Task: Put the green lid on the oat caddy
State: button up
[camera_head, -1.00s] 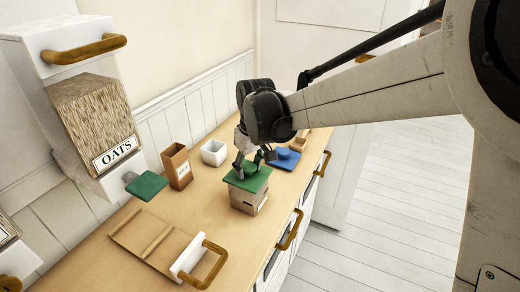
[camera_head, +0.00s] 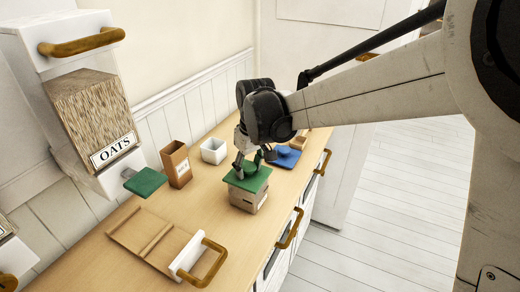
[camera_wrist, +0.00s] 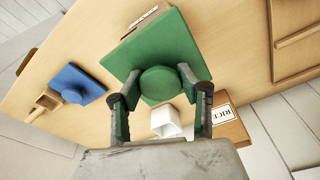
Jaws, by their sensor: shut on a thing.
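The green lid (camera_head: 249,179) is a square plate with a round knob (camera_wrist: 161,83). It lies over the top of a light wooden caddy (camera_head: 247,201) on the counter. The caddy carries a label that I cannot read in the head view; a corner of it shows past the lid in the wrist view (camera_wrist: 145,17). My gripper (camera_wrist: 157,76) is shut on the lid's knob, one finger on each side. From these views I cannot tell whether the lid is fully seated or slightly above the rim.
A blue lid (camera_head: 287,157) lies behind the caddy. A brown RICE box (camera_head: 176,165) and a white container (camera_head: 213,151) stand toward the wall. An OATS dispenser (camera_head: 95,115) hangs at left, a green plate (camera_head: 146,182) below it.

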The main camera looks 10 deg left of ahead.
dwell(0.3)
jog(key=o, duration=1.3)
jog(key=shift+c, duration=0.2)
jog(key=shift+r, duration=0.1)
jog(key=shift+r+p, duration=1.85)
jog(key=shift+r, duration=1.55)
